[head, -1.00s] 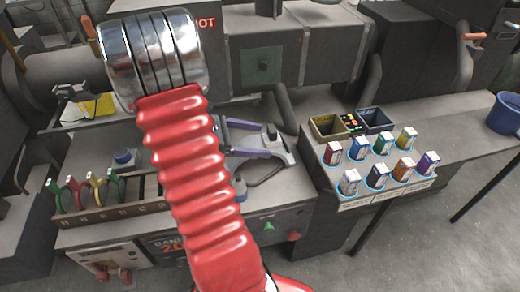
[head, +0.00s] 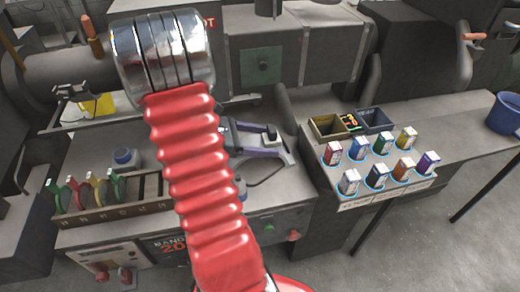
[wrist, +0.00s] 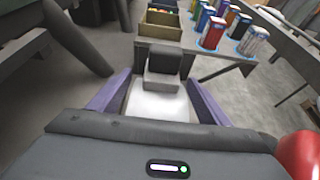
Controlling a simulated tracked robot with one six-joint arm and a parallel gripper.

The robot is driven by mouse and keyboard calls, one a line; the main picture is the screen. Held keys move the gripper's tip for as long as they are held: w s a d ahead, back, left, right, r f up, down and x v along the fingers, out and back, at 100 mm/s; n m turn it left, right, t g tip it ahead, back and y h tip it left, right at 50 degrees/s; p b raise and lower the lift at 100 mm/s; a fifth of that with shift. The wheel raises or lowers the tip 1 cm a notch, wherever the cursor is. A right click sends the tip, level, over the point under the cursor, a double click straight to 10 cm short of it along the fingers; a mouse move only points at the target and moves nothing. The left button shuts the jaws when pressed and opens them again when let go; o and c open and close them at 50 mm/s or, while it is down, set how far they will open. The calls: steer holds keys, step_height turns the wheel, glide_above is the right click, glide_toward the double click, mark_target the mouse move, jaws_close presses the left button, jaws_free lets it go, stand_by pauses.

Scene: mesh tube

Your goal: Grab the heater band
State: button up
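I cannot tell for certain which object is the heater band. Several coloured loops (head: 93,190) in green, red and yellow stand in a labelled rack at the lower left of the head view. My gripper (head: 276,145) is low over the bench in the middle, right of the rack and partly hidden behind my red arm. Its purple fingers are apart, and they also show in the wrist view (wrist: 158,74). A pale plate with a dark block (wrist: 163,63) shows between them; whether the fingers touch it is unclear. No coloured loop is between the fingers.
A shelf on the right holds several coloured cartons (head: 382,145) in blue-ringed places. Two small open bins, one yellowish (head: 326,127) and one blue-grey (head: 374,119), stand behind them. A blue-capped item (head: 124,158) stands behind the rack. Dark machinery (head: 262,66) spans the back.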

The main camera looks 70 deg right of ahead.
steer(key=c, duration=1.5)
steer(key=shift+o, duration=0.2)
steer(key=shift+r, duration=0.2)
step_height(320, 180, up, 18)
steer(key=shift+f, duration=0.15)
stand_by(0.3)
